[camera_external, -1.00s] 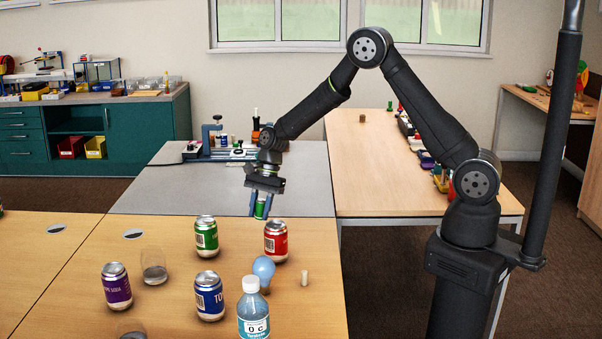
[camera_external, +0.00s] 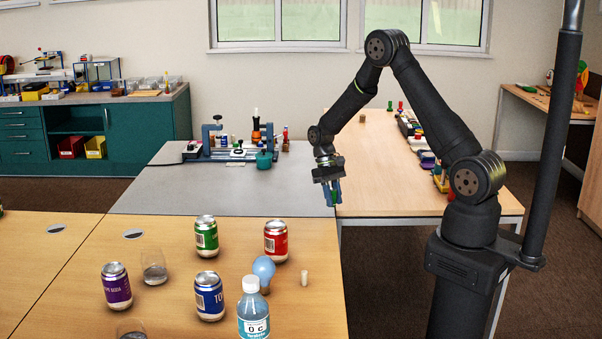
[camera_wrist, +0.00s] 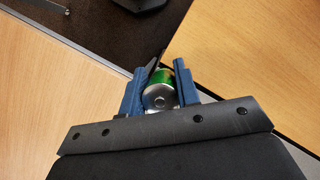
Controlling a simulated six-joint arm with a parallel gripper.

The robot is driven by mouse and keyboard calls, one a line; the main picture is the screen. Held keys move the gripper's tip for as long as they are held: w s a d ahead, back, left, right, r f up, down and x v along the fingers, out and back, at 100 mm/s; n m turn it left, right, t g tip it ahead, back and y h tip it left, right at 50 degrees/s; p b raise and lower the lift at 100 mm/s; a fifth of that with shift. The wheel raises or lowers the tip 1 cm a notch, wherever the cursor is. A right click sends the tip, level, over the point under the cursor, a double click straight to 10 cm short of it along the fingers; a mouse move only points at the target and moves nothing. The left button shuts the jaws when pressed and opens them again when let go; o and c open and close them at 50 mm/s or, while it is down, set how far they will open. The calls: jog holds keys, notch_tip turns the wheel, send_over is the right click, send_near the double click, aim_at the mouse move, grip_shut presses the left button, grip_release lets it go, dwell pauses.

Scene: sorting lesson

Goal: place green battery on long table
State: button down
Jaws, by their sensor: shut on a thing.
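My gripper (camera_external: 333,193) is shut on the green battery (camera_external: 334,197), with its blue fingers pointing down. In the wrist view the battery (camera_wrist: 160,96) sits between the fingers, its silver end facing the camera and its green side beyond. The long table (camera_external: 365,160) is the wooden-topped one at the back right, running away from the camera. In the external view, my gripper is raised over or near the front left corner of the long table, by the grey table's edge. How high it is above the tops I cannot tell.
Several items, including small pieces in coloured trays (camera_external: 428,160), line the long table's right edge; its left and middle are mostly bare. The grey table (camera_external: 230,195) holds a blue apparatus (camera_external: 215,145). The front wooden table (camera_external: 60,270) holds several cans, a bottle (camera_external: 253,310) and a bulb (camera_external: 264,270).

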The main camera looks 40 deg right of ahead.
aim_at(334, 189)
notch_tip(334, 189, up, 10)
jog(key=shift+f, duration=0.2)
jog(key=d+f+n+t+h, duration=0.15)
jog(key=d+n+h, duration=0.5)
jog(key=d, duration=2.95)
jog(key=s+d+r+n+t+y, duration=0.1)
jog(key=s+d+n, duration=0.5)
jog(key=s+d, duration=0.75)
jog(key=s+d+n+t+y, duration=0.15)
jog(key=s+d+n, duration=0.6)
jog(key=d, duration=1.05)
jog(key=shift+m+h, duration=0.5)
jog(key=shift+m, duration=0.4)
jog(key=shift+s+a+f, duration=0.1)
jog(key=shift+s+f, duration=0.1)
jog(key=shift+f, duration=2.7)
jog(key=shift+s+f, duration=0.15)
jog(key=shift+f, duration=2.75)
jog(key=shift+f, duration=0.35)
jog(key=c, duration=1)
grip_release()
